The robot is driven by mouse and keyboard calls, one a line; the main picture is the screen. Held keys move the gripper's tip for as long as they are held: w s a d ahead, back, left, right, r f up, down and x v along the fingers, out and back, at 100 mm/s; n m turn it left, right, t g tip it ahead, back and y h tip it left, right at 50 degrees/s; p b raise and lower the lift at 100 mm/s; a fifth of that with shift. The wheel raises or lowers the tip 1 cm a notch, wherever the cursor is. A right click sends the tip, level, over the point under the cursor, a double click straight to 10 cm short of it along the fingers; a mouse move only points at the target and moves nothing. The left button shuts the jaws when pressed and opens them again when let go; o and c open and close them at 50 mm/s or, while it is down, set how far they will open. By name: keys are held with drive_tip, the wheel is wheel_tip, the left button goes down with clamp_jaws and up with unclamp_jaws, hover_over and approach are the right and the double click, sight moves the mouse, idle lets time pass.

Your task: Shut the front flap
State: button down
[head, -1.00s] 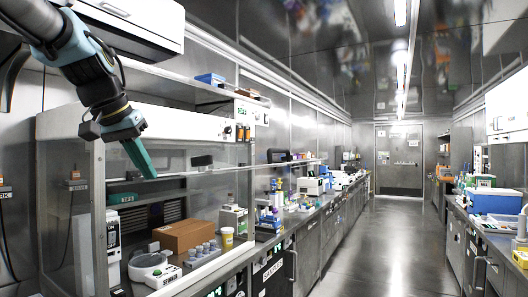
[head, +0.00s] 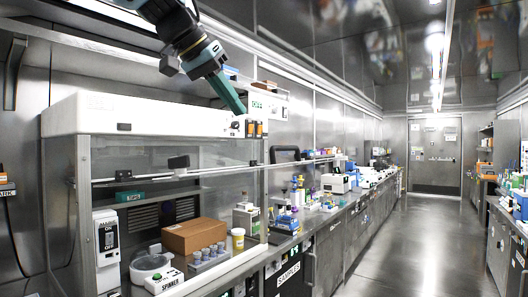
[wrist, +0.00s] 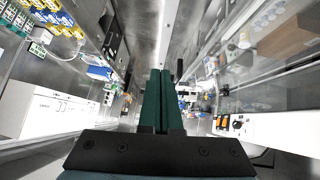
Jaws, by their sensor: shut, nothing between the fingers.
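The front flap (head: 215,153) appears to be the clear pane on the front of the white-topped cabinet. A dark handle block (head: 178,162) shows at the pane. The pane is see-through, so I cannot tell exactly how far it stands open; the space below it looks open. My gripper (head: 240,110) has long green fingers, shut and empty. In the head view it appears above the right end of the cabinet's white top, near the orange switches (head: 257,128). In the wrist view the shut fingers (wrist: 157,75) point down the aisle, touching nothing I can see.
Inside the cabinet are a cardboard box (head: 195,237), a white spinner (head: 152,268), a vial rack (head: 208,257) and a yellow-lidded cup (head: 238,239). A bench (head: 325,215) with several instruments runs to the right. The aisle floor (head: 410,235) is clear.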

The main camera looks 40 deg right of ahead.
drive_tip(key=p+x, duration=0.2)
drive_tip(key=x, duration=0.6)
drive_tip(key=shift+d+f, duration=0.15)
drive_tip(key=shift+d, duration=0.05)
drive_tip(key=f, duration=0.1)
drive_tip(key=f+p, duration=0.1)
drive_tip(key=f, duration=0.1)
drive_tip(key=shift+s+d+f, duration=0.15)
drive_tip(key=shift+s, duration=0.1)
drive_tip(key=shift+f, duration=0.55)
drive_tip(key=shift+f, duration=0.15)
